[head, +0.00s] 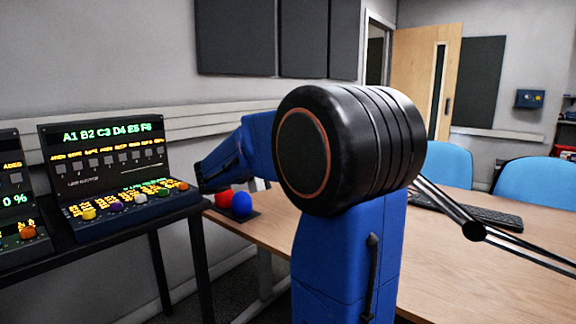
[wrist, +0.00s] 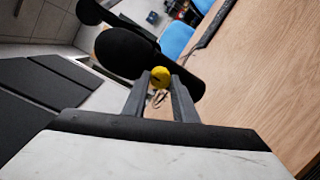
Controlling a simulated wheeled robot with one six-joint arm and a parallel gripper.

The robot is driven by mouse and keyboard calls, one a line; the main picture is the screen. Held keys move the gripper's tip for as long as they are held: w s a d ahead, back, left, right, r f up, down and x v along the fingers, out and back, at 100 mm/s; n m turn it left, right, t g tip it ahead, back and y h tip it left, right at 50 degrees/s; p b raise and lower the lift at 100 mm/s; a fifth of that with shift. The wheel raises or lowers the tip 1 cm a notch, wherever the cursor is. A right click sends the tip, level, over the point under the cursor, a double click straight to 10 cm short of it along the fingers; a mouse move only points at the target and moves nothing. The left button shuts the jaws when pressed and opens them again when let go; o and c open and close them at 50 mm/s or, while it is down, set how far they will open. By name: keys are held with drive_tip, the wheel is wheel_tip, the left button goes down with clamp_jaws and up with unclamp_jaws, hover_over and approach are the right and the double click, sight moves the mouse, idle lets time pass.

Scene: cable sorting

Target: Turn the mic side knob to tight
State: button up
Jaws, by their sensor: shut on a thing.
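In the wrist view, my gripper (wrist: 161,82) has its two grey fingers on either side of a small round yellow knob (wrist: 160,76), and it is shut on it. The knob has a dark mark on its face, too small to read as a setting. A large black rounded shape (wrist: 125,50), which looks like part of the mic, is just beyond the knob. In the head view, my own arm hides the gripper, the knob and the mic. Black boom rods (head: 448,208) with a round joint come out from behind my arm on the right.
A wooden table (head: 440,270) carries a keyboard (head: 480,213). Control panels (head: 105,175) with coloured knobs stand on a black table at left. Blue chairs (head: 540,182) are behind.

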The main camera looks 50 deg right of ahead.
idle(0.3)
drive_tip(key=o, duration=1)
drive_tip(key=shift+o, duration=0.2)
drive_tip(key=w+a, duration=0.2)
drive_tip(key=a, duration=1.5)
drive_tip(key=shift+r, duration=0.3)
drive_tip(key=shift+a, duration=0.1)
